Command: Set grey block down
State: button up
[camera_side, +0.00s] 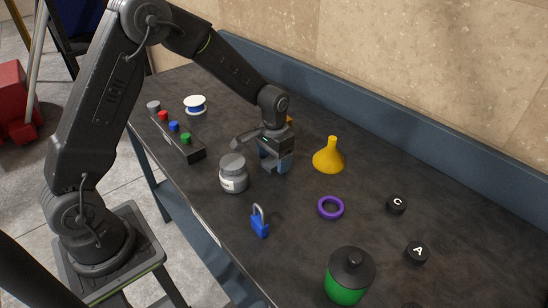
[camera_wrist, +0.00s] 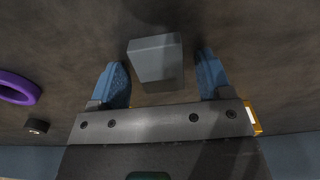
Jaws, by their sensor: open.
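The grey block (camera_wrist: 155,58) shows in the wrist view between the two blue fingers of my gripper (camera_wrist: 162,64), with a visible gap on each side. The fingers are open and are not closed on it. The block appears to rest on the dark tabletop. In the side view my gripper (camera_side: 274,163) is low over the table, fingers pointing down, between the grey jar and the yellow funnel. There the block is mostly hidden by the gripper and hard to make out.
A grey jar (camera_side: 233,175) stands close in front of my gripper, and a yellow funnel (camera_side: 329,157) to its right. A black rack (camera_side: 190,149) is left.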

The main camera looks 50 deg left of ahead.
aim_at(274, 160)
jog(key=s+d+r+t, duration=0.1)
jog(key=s+r, duration=0.2)
jog(key=r, duration=0.6)
jog(key=s+r, duration=0.2)
jog(key=r, duration=0.7)
jog(key=s+d+r+t, duration=0.1)
jog(key=s+t, duration=0.1)
jog(key=s, duration=0.7)
jog(key=s+d+r+t, duration=0.2)
jog(key=s, duration=0.7)
jog(key=shift+s+r+t, duration=0.3)
jog(key=shift+s, duration=0.05)
